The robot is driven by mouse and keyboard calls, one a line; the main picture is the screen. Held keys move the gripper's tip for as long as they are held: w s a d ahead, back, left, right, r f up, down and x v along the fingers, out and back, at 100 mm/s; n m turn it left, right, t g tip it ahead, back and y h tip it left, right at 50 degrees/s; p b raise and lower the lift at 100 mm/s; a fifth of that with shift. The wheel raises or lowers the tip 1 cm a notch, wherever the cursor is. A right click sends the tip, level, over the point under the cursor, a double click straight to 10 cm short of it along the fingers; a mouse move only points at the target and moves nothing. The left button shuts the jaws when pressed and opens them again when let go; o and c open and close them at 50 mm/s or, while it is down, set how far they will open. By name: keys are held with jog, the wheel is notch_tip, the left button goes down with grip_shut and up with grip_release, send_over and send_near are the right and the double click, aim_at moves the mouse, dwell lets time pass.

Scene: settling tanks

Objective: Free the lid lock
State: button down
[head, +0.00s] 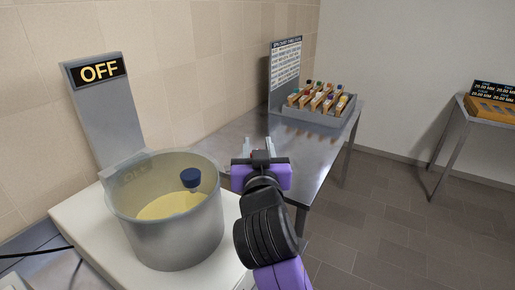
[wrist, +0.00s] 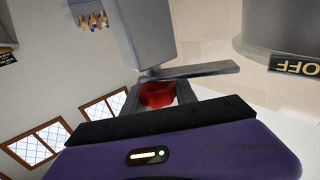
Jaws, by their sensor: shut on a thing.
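My gripper (head: 257,147) is just right of the round grey tank in the head view, beside the bench edge. In the wrist view, my gripper (wrist: 156,98) is shut on a red piece (wrist: 157,94). A flat grey bar (wrist: 192,71) and a grey block (wrist: 146,32) lie right beyond the red piece. In the head view the red piece is hidden behind my gripper. I cannot tell whether it is the lid lock. The tank (head: 170,238) holds pale yellow matter and a blue-capped thing (head: 191,179). An OFF sign (head: 99,71) stands behind it.
A steel bench (head: 235,133) carries a rack (head: 311,114) of colourful capped vials and a printed board (head: 285,64). A second table (head: 450,125) with an orange tray (head: 492,106) stands at right. The tiled floor between is clear.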

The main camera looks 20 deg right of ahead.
jog(key=m+g+h+b, duration=0.1)
jog(key=m+h+b, duration=0.1)
jog(key=m+g+h+b, duration=0.1)
jog(key=g+h+b, duration=0.1)
jog(key=b, duration=0.1)
jog(key=d+m+g+h+b, duration=0.1)
jog(key=m+g+h+b, duration=0.1)
jog(key=h, duration=0.1)
jog(key=shift+s+m+b, duration=0.3)
jog(key=shift+s+b, duration=0.05)
jog(key=shift+s, duration=0.05)
jog(key=c, duration=1)
grip_release()
jog(key=b+v, duration=0.1)
jog(key=v, duration=0.6)
jog(key=shift+s+a, duration=0.25)
